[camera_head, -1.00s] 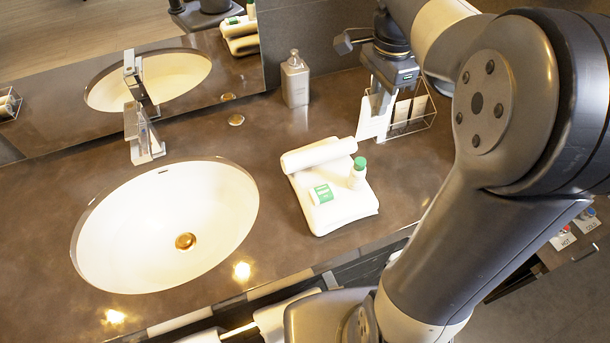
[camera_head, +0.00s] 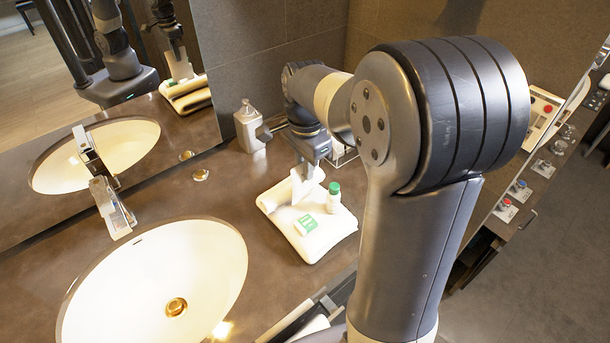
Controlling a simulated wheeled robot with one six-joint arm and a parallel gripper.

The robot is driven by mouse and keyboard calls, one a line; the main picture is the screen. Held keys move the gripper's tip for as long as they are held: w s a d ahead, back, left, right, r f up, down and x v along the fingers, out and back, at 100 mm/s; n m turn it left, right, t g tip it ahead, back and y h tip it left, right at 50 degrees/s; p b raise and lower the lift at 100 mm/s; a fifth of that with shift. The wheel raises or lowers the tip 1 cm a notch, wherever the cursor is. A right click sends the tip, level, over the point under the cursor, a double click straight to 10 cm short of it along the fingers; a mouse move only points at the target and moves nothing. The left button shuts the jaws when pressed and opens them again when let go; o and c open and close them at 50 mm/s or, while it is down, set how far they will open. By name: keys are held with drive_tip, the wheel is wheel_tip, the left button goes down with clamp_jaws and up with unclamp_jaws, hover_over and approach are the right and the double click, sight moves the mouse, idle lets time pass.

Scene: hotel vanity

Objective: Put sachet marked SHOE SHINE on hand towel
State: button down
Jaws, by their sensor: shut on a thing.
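My gripper (camera_head: 308,165) is shut on a white sachet (camera_head: 302,188), which hangs upright from the jaws. No print on the sachet can be read from here. It is over the back part of the white folded hand towel (camera_head: 318,247); I cannot tell whether its lower edge touches the towel. The mirror also shows my gripper and the sachet above the towel. A small white bottle with a green cap (camera_head: 333,198) and a green-and-white packet (camera_head: 306,225) are on the towel, in front of the sachet.
A clear rack (camera_head: 343,153) stands behind my gripper, mostly hidden. A soap dispenser (camera_head: 250,128) stands to the left, near the mirror (camera_head: 195,30). The sink (camera_head: 215,260) and tap (camera_head: 112,208) are at left. Bare counter lies between sink and towel.

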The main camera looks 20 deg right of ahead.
drive_tip(key=shift+f, duration=1.45)
drive_tip(key=shift+f, duration=0.2)
drive_tip(key=c, duration=1.4)
unclamp_jaws()
drive_tip(key=shift+c, duration=0.2)
drive_tip(key=shift+r, duration=0.1)
wheel_tip(320, 180, up, 12)
drive_tip(key=shift+r, duration=0.15)
